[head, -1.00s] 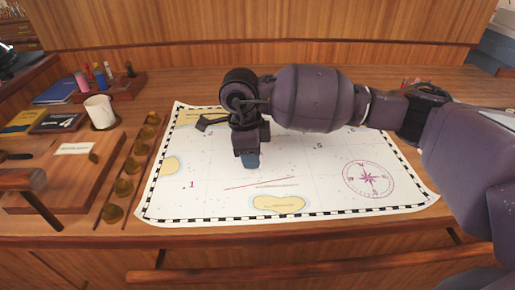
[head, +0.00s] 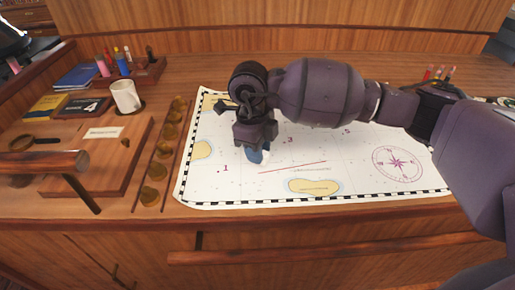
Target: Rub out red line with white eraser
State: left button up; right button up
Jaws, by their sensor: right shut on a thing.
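The chart (head: 225,190) lies flat on the wooden desk. A thin red line (head: 293,167) runs across it, slanting up to the right, above a yellow island shape. My right gripper (head: 256,146) points down over the chart, shut on an eraser (head: 260,157) with a blue sleeve and a white end. The eraser is just above the left end of the red line in the picture; I cannot tell whether it touches the chart. My right arm hides the chart's upper part. My left gripper is not in view.
Several brass weights (head: 160,171) stand in a row left of the chart. A wooden rail (head: 300,253) runs along the front.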

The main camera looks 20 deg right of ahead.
aim_at(257, 174)
jog(key=shift+f, duration=0.2)
jog(key=shift+a+f+b, duration=0.1)
jog(key=shift+f+b, duration=0.3)
jog(key=shift+f, duration=0.2)
notch_tip(257, 174, down, 3)
jog(key=shift+b, duration=0.75)
jog(key=d, duration=0.3)
jog(key=shift+r, duration=0.3)
jog(key=d, duration=1)
jog(key=s+d, duration=0.1)
jog(key=d, duration=0.4)
jog(key=shift+d+p, duration=0.3)
jog(key=shift+d, duration=0.05)
jog(key=a, duration=1.2)
jog(key=w+a, duration=0.1)
jog(key=a, duration=0.5)
jog(key=shift+a, duration=0.35)
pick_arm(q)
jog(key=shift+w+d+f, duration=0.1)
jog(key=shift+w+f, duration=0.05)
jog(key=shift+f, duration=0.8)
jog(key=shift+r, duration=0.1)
